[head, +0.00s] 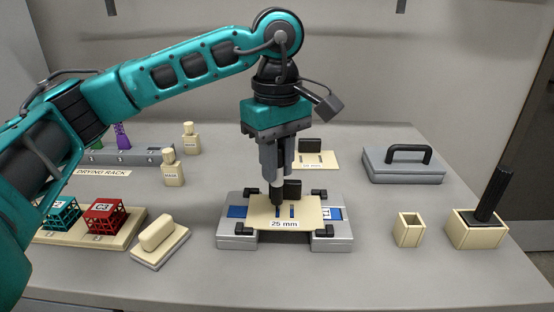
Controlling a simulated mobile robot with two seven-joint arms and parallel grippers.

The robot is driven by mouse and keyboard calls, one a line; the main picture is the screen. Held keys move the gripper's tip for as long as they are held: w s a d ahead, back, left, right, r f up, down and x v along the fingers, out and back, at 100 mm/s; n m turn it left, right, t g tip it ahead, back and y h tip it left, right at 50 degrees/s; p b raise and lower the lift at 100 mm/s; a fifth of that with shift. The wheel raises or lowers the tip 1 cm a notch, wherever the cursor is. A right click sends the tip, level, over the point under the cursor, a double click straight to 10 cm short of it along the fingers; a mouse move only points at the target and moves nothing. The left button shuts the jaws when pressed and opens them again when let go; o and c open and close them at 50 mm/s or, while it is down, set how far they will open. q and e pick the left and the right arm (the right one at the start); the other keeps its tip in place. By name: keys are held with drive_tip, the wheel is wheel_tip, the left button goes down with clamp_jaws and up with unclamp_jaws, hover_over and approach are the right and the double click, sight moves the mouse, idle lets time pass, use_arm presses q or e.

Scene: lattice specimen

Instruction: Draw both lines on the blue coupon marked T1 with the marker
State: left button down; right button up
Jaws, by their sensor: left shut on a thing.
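My left gripper (276,178) points straight down, shut on a dark marker (277,196). The marker's lower end is at the left slot of a beige 25 mm template (262,222); I cannot tell whether the tip touches. The template has two short slots with blue showing in them and a black block grip (292,189). It lies across the blue coupon (335,213), whose ends show on both sides; a white label is on its right end. The coupon sits in a grey fixture (235,229) with black corner clamps. Any lines are too small to tell. My right gripper is out of view.
A second template (326,161) lies behind. A grey case (404,176) with black handle stands back right. Front right are a small open box (409,231) and a box (475,231) holding a black stick. A beige-topped block (160,245) and lattice cubes (105,217) are left.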

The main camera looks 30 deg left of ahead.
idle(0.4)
use_arm(q)
drive_tip(key=shift+s+d+f, duration=0.1)
drive_tip(key=shift+s+d, duration=0.05)
drive_tip(key=shift+s, duration=0.1)
drive_tip(key=shift+s, duration=0.1)
idle(0.4)
drive_tip(key=shift+s+d, duration=0.15)
drive_tip(key=shift+s, duration=0.15)
idle(0.4)
drive_tip(key=shift+r+p, duration=1.05)
drive_tip(key=shift+r, duration=0.75)
